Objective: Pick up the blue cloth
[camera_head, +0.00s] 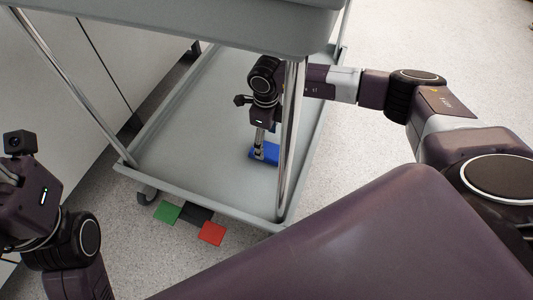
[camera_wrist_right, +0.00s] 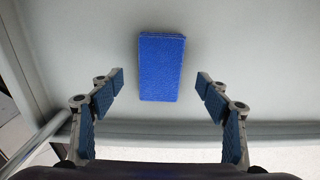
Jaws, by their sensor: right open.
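The blue cloth (camera_head: 267,154) is a folded rectangular block lying flat on the lower shelf of the grey cart. In the right wrist view the cloth (camera_wrist_right: 161,66) lies centrally, slightly beyond and between the fingertips. My right gripper (camera_head: 259,152) reaches down over the shelf, close to the cloth. In its wrist view the fingers (camera_wrist_right: 160,84) are spread wide, with a gap on each side of the cloth and nothing held. In the head view the fingers hide part of the cloth. My left gripper (camera_head: 6,175) is cut off at the left edge, so its fingers cannot be judged.
The cart's lower shelf (camera_head: 190,130) has a raised rim and is otherwise bare. A metal post (camera_head: 291,140) stands just right of the gripper. The upper tray (camera_head: 180,28) overhangs. Green (camera_head: 167,212), black and red (camera_head: 212,234) squares lie on the floor in front.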

